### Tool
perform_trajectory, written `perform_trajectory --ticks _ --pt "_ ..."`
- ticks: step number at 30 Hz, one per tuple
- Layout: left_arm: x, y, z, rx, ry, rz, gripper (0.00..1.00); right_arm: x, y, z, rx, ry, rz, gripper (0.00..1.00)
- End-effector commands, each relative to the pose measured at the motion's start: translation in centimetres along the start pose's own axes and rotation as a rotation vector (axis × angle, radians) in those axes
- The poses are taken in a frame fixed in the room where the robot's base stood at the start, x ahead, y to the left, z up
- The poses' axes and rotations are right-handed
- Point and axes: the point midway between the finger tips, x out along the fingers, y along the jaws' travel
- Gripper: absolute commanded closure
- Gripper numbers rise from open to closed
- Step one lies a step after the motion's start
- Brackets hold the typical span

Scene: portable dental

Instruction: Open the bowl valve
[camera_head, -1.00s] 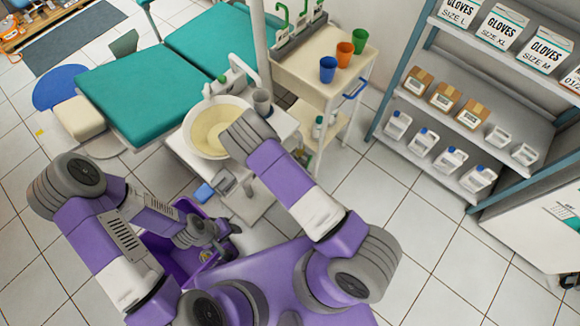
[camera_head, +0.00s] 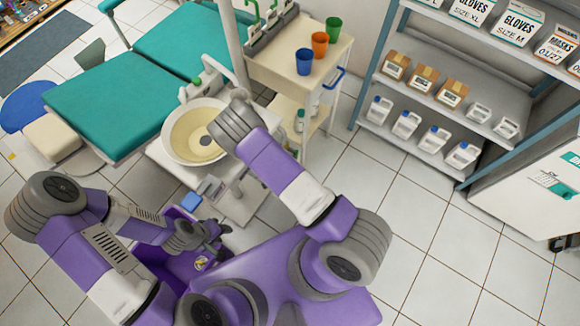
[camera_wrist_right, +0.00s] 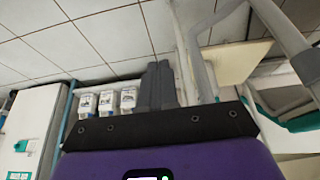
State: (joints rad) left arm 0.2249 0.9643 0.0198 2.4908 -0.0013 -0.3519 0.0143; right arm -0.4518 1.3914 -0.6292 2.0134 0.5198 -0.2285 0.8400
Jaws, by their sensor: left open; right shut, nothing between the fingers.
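The white bowl unit with a cream basin (camera_head: 187,146) stands between the teal dental chair and the cart. A white spout with a small green part (camera_head: 196,80) rises behind the bowl; I cannot tell which part is the valve. My right arm reaches over the bowl's right edge and hides part of it. My right gripper is hidden behind its own wrist in the head view; in the right wrist view its fingers (camera_wrist_right: 157,85) are shut and empty. My left gripper (camera_head: 222,232) is open and empty, low in front of the bowl unit.
A cart (camera_head: 285,70) with blue, orange and green cups stands right of the bowl. A pale post rises behind the bowl. A shelf (camera_head: 425,105) with boxes and bottles is at the right. The teal chair (camera_head: 105,105) is at the left. Floor between cart and shelf is clear.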

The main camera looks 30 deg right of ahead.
Motion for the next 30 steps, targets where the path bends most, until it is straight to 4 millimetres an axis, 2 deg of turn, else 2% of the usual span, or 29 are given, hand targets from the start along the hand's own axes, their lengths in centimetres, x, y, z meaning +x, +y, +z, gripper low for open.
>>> perform_trajectory --ticks 7,11,16,24,30 --pt "0.0 0.0 0.0 0.0 0.0 0.0 0.57 -0.1 0.0 0.1 0.0 0.0 0.0 1.0" --pt "-0.1 0.1 0.0 0.0 0.0 0.0 0.57 -0.5 -0.1 1.0 0.0 -0.001 0.001 1.0" --pt "-0.5 0.2 0.0 0.0 0.0 0.0 0.57 -1.8 -0.1 3.7 0.006 -0.001 0.004 1.0" --pt "-1.9 0.7 0.1 0.0 0.0 0.0 0.57 -4.4 -0.2 9.3 0.004 0.001 0.003 1.0" --pt "-2.3 0.9 0.1 0.0 0.0 0.0 0.57 -5.3 -0.2 11.6 0.008 0.0 0.004 1.0"
